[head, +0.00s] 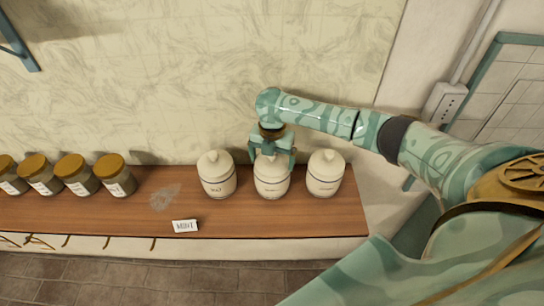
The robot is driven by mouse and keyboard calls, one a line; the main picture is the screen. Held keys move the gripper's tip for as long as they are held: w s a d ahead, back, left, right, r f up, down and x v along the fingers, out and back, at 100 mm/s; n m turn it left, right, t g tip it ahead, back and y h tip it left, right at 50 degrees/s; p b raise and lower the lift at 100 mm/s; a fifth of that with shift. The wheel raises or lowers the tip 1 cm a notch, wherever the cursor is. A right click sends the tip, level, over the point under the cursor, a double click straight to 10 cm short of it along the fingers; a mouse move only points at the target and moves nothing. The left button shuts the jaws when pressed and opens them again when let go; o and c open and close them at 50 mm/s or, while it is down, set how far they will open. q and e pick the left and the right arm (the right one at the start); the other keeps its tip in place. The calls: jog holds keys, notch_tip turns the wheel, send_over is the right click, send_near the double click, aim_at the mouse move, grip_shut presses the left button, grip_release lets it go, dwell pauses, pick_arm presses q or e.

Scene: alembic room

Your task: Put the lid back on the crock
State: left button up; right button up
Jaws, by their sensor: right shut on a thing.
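Three cream lidded crocks stand in a row on the wooden shelf: a left crock (217,180), a middle crock (271,186) and a right crock (324,180). My right gripper (271,160) comes down from above on the middle crock, its fingers either side of the lid (270,157). It is shut on that lid. The lid sits at the crock's mouth; I cannot tell whether it is fully seated. The outer crocks have their lids on. My left gripper is not in view.
Several brown-lidded jars (115,178) stand at the shelf's left. A small white label card (185,226) lies near the front edge, with a pale smudge (165,197) behind it. The wooden shelf (270,223) is clear in front of the crocks. A wall is close behind.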

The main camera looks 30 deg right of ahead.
dwell(0.3)
jog(key=o, duration=0.7)
jog(key=shift+f+b, duration=0.4)
jog(key=shift+f, duration=0.45)
dwell(0.8)
dwell(0.4)
jog(key=shift+r+p, duration=0.65)
jog(key=shift+p, duration=0.3)
jog(key=shift+r, duration=0.1)
jog(key=shift+r+p, duration=0.9)
jog(key=shift+p, duration=0.4)
